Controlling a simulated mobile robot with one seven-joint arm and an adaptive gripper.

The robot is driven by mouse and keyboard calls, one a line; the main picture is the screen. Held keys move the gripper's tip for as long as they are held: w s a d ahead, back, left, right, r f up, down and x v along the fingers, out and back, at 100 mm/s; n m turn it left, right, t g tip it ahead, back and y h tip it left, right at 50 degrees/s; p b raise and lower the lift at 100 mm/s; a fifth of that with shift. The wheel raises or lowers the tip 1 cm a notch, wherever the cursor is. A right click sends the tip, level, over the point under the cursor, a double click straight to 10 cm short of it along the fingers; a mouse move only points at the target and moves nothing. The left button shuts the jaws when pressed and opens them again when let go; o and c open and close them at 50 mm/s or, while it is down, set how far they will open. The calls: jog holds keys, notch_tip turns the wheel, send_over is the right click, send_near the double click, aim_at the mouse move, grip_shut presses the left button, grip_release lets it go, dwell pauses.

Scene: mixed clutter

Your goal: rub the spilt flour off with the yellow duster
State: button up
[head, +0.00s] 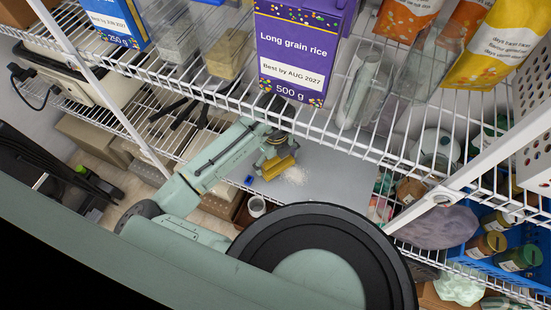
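My gripper (273,158) points down at the grey board (340,190) beneath the wire shelf. The yellow duster (280,168) is between its fingers, and the gripper looks shut on it. The spilt flour (295,176) is a small white patch on the grey board, just right of and below the duster. The duster is at the patch's left edge; whether it presses on the board is hard to tell at this size. Shelf wires partly cross the view of my wrist.
A wire shelf (330,135) runs above, bearing a purple rice box (292,50), clear containers and bright bags. A small blue item (249,180) lies left of the flour, with a grey cup (257,206) nearby. A blue crate of jars (515,262) stands at right. The board right of the flour is clear.

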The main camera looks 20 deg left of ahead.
aim_at(303, 178)
jog(key=shift+f+b, duration=0.55)
jog(key=shift+f, duration=0.05)
dwell(0.4)
jog(key=shift+d+r, duration=0.15)
jog(key=shift+d, duration=0.9)
jog(key=shift+s+d+f, duration=0.1)
jog(key=shift+d, duration=1.1)
jog(key=shift+s+d+f, duration=0.1)
jog(key=shift+d, duration=1.1)
jog(key=shift+d+r+p, duration=0.1)
jog(key=shift+d+p, duration=0.25)
jog(key=shift+d, duration=1.85)
jog(key=shift+a+b, duration=0.35)
jog(key=shift+a, duration=0.7)
jog(key=shift+w+a+b, duration=0.15)
jog(key=shift+a+b, duration=0.65)
jog(key=shift+a, duration=3.85)
